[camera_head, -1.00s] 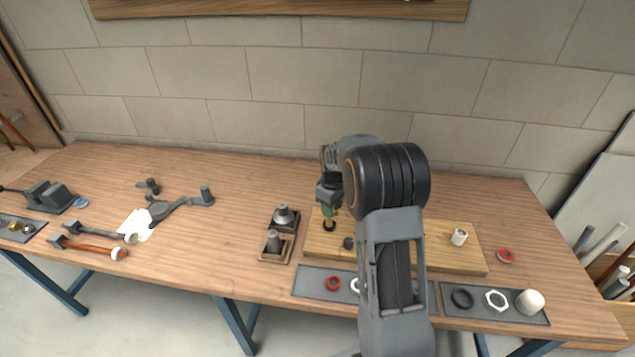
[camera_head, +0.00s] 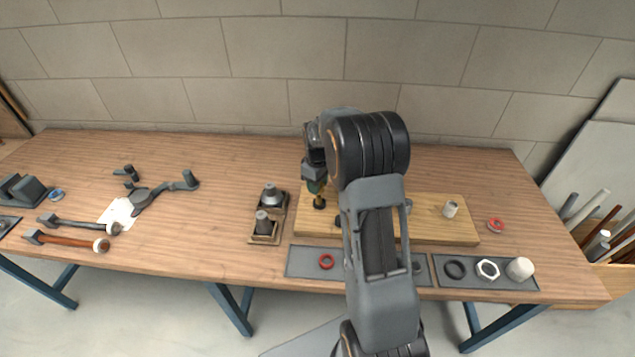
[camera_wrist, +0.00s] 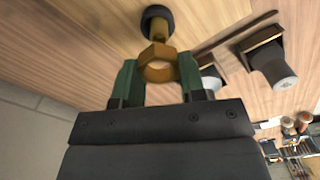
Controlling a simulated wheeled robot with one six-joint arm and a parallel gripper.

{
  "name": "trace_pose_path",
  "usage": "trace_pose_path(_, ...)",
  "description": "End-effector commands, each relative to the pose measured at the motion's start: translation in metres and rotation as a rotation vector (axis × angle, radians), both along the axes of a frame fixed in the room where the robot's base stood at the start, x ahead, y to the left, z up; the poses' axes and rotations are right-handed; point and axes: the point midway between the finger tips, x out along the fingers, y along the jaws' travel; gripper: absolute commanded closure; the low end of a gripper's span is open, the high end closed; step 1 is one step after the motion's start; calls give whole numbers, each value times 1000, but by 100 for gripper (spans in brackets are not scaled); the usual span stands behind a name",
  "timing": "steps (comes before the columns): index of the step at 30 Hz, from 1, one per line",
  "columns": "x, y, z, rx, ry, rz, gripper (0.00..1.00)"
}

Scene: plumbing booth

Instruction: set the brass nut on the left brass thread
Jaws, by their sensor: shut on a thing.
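The brass nut (camera_wrist: 158,64) is a hexagonal ring held between the green fingertips of my gripper (camera_wrist: 160,80) in the wrist view. The left brass thread (camera_wrist: 158,32) rises from a round black foot (camera_wrist: 157,14), right by the nut in that view. The nut appears at the thread's free end; I cannot tell whether it is around it. In the head view my gripper (camera_head: 316,186) is above the left end of the wooden board (camera_head: 290,222), over the thread (camera_head: 319,198). The nut is too small to make out there.
Two square-based dark fittings (camera_head: 265,224) stand just left of the board. A white fitting (camera_head: 450,209) stands on the board's right part. Grey mats (camera_head: 300,262) with rings lie in front. My arm hides the board's middle. The table between the fittings and left-hand tools is clear.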

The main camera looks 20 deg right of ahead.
Motion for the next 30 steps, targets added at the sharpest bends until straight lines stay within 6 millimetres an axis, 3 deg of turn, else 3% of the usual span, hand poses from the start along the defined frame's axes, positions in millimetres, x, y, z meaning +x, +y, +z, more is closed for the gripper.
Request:
trace_pose_path(18,0,0,-35,1,1,0,86)
trace_pose_path(30,0,0,-45,0,0,0,86)
